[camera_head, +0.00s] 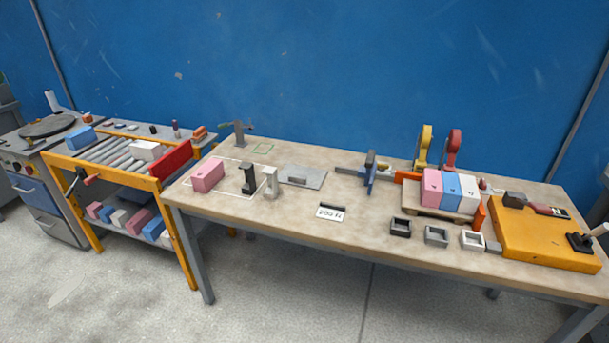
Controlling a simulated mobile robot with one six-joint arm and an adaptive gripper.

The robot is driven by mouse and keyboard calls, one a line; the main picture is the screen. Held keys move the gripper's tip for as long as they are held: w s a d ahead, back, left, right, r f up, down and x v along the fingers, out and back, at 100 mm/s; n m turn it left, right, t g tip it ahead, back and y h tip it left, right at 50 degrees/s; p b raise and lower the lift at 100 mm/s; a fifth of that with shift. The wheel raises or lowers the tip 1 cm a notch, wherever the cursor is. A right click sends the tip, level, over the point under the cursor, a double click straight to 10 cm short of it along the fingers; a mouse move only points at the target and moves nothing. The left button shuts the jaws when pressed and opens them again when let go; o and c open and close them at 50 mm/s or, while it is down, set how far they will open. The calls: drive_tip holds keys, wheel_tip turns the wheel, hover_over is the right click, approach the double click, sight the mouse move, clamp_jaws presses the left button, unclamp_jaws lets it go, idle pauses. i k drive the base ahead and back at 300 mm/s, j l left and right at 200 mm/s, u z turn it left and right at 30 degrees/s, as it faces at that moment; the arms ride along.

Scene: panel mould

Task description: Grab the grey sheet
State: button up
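A flat grey sheet (314,177) lies on the workbench (290,222), left of its middle and toward the back. A small slot or raised handle-like part shows near the sheet's front left; I cannot tell which. A light grey upright bracket (270,184) stands just left of the sheet, and a black one (247,178) stands beyond it. My gripper is not in view, and nothing is seen touching the sheet from above.
A pink block (208,175) lies at the bench's left. A blue clamp (370,174) stands right of the sheet. A white label (330,214) lies in front. Pink, blue and white blocks (450,190) and an orange board (545,240) fill the right. A roller cart (115,155) stands left.

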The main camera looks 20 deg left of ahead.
sight(302, 173)
drive_tip(key=i+j+z, duration=0.15)
drive_tip(key=j, duration=0.2)
drive_tip(key=i+j+z, duration=0.1)
drive_tip(key=i+j, duration=0.15)
drive_tip(key=i+j+z, duration=0.15)
drive_tip(key=j, duration=0.3)
drive_tip(key=i+j+z, duration=0.15)
drive_tip(key=j, duration=0.25)
drive_tip(key=i+j+z, duration=0.1)
drive_tip(key=j, duration=0.35)
drive_tip(key=i+j+z, duration=0.15)
drive_tip(key=j, duration=0.25)
drive_tip(key=i+j+z, duration=0.1)
drive_tip(key=j, duration=0.35)
drive_tip(key=i+j+z, duration=0.15)
drive_tip(key=j, duration=0.3)
